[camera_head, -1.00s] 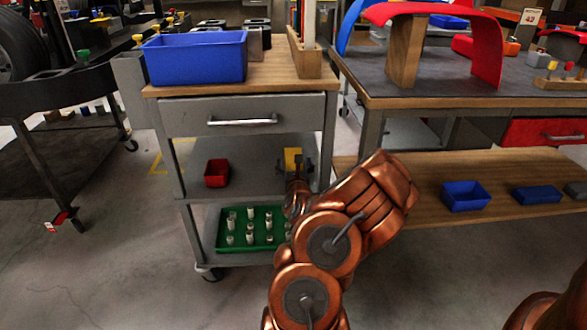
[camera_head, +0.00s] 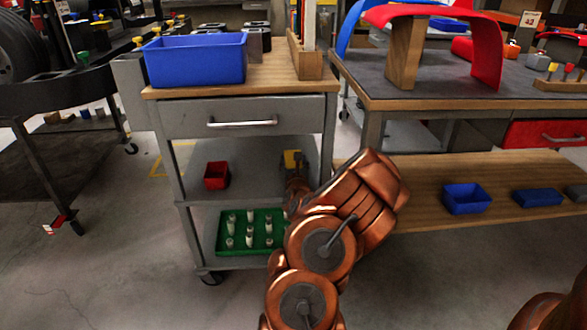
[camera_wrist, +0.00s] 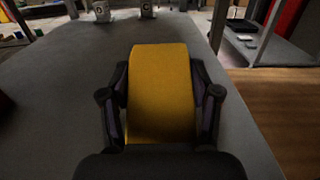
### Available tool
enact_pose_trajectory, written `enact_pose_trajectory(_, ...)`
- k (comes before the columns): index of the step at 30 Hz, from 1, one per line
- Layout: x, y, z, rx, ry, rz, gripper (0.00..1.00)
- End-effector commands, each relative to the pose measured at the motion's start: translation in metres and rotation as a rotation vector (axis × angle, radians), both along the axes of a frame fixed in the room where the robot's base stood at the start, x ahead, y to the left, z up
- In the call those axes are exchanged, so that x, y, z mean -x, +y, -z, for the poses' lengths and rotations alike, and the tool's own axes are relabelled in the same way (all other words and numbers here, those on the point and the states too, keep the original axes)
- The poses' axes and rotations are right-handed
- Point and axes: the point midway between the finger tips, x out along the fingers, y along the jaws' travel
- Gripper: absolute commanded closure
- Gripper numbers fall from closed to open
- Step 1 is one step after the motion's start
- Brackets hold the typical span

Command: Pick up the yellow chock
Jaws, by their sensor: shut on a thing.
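The yellow chock (camera_wrist: 161,85) fills the middle of the wrist view, between the two dark fingers of my gripper (camera_wrist: 161,112). The fingers press on its left and right sides, so my gripper is shut on it. In the head view the yellow chock (camera_head: 292,159) shows small above the grey middle shelf (camera_head: 240,180) of the cart, at its right part. My gripper (camera_head: 295,168) is partly hidden there behind my copper-coloured arm. I cannot tell whether the chock touches the shelf.
A red bin (camera_head: 217,175) stands left on the same shelf. A green tray (camera_head: 262,243) with several pale pegs is on the shelf below. The drawer (camera_head: 240,122) is above, and a cart post (camera_head: 328,140) stands close on the right. Floor in front is clear.

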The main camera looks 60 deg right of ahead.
Motion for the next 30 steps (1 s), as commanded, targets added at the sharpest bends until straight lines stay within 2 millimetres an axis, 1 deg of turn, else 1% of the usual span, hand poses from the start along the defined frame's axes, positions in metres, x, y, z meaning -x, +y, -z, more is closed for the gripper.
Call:
enact_pose_trajectory(1,0.0,0.0,0.0,0.0,0.0,0.0,0.56)
enact_pose_trajectory(9,0.0,0.0,0.0,0.0,0.0,0.0,0.84)
enact_pose_trajectory(17,0.0,0.0,-0.001,0.0,0.0,0.0,0.84)
enact_pose_trajectory(20,0.0,0.0,-0.005,0.001,-0.002,0.0,0.84)
enact_pose_trajectory(25,0.0,-0.001,-0.019,0.002,-0.003,0.002,0.84)
enact_pose_trajectory(27,0.005,0.004,-0.015,-0.002,0.0,0.002,0.84)
enact_pose_trajectory(30,0.012,0.012,-0.015,-0.002,0.002,0.002,0.84)
